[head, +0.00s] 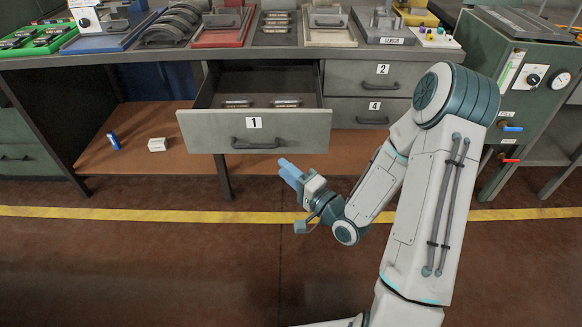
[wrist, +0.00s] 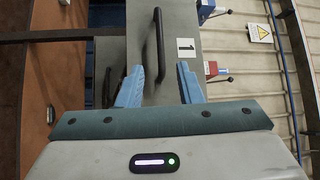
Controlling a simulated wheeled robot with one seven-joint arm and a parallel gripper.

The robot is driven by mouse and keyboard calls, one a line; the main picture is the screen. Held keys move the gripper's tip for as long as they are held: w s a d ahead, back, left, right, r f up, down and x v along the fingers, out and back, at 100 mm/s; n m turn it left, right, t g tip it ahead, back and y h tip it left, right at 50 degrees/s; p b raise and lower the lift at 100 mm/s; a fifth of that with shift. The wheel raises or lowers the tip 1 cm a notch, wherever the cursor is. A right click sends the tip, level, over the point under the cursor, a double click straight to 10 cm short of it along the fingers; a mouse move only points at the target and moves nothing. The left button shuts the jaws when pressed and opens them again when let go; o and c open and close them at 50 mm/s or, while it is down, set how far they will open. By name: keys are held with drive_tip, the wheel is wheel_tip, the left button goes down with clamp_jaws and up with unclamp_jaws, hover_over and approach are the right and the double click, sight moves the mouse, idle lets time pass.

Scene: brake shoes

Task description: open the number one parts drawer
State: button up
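The number one drawer (head: 203,130) stands pulled out from the bench in the head view, its inside visible with two metal parts (head: 285,102) lying in it. Its grey front carries a label "1" and a dark bar handle (head: 255,144). The front also shows in the wrist view, with the handle (wrist: 159,45) and the label (wrist: 186,48) beyond my fingers. My gripper (head: 287,170) is below and in front of the handle, apart from it. In the wrist view my gripper (wrist: 160,85) has its two blue fingers spread with nothing between them.
Drawers 2 (head: 350,76) and 4 (head: 350,110) are shut at the right. A grey-green machine (head: 520,90) with levers stands further right. A blue item (head: 113,140) and a white box (head: 157,145) lie on the lower shelf. The floor in front is clear.

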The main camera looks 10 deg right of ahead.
drive_tip(key=p, duration=0.2)
drive_tip(key=s+p, duration=0.1)
drive_tip(key=p, duration=0.2)
drive_tip(key=shift+s+d, duration=0.25)
drive_tip(key=shift+s, duration=0.05)
drive_tip(key=shift+f, duration=0.15)
drive_tip(key=d+r+n+g+h+p, duration=0.4)
drive_tip(key=d+r+h+p, duration=0.15)
drive_tip(key=r, duration=0.25)
drive_tip(key=d+r+n+g+h+p, duration=0.35)
drive_tip(key=r+h, duration=0.25)
drive_tip(key=r, duration=0.2)
drive_tip(key=s+a+r+n+g+p, duration=0.1)
drive_tip(key=s+r+g+p, duration=0.4)
drive_tip(key=s+r, duration=1.1)
drive_tip(key=s+p, duration=0.1)
drive_tip(key=s, duration=0.2)
drive_tip(key=shift+a+p, duration=0.2)
drive_tip(key=shift+p, duration=0.2)
